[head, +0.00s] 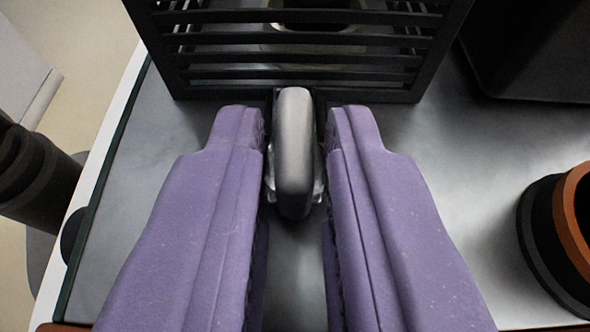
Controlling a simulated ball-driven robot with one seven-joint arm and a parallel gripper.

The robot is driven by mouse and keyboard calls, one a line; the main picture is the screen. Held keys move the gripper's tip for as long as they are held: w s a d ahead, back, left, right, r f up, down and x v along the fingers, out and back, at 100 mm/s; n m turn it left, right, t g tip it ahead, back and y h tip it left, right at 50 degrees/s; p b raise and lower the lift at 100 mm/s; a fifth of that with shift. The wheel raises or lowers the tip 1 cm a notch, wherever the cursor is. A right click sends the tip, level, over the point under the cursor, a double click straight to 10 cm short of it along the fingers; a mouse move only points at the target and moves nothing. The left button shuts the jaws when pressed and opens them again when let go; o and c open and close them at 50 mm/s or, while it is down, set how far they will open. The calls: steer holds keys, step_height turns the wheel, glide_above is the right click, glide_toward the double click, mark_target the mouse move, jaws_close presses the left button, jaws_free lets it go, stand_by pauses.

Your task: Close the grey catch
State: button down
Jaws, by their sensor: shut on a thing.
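The grey catch (294,150) is a smooth, rounded, upright lever at the middle of the head view. It stands at the lower front edge of a black slatted box (300,73). My gripper (295,130) has two purple fingers, one on each side of the catch, and is shut on it. The fingertips reach close to the front of the box. The fingers hide parts of the surface beside the catch, and the lower mount of the catch shows only partly.
A dark box (530,55) stands at the upper right. A black and orange round container (545,235) is cut off at the right edge. A dark cylinder (38,180) is at the left, beyond the grey tabletop's (450,200) edge.

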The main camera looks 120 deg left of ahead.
steer(key=c, duration=1.2)
jaws_free()
steer(key=p+v, duration=0.1)
steer(key=v, duration=0.6)
steer(key=shift+w+d, duration=0.25)
steer(key=shift+d, duration=0.05)
steer(key=shift+r, duration=0.1)
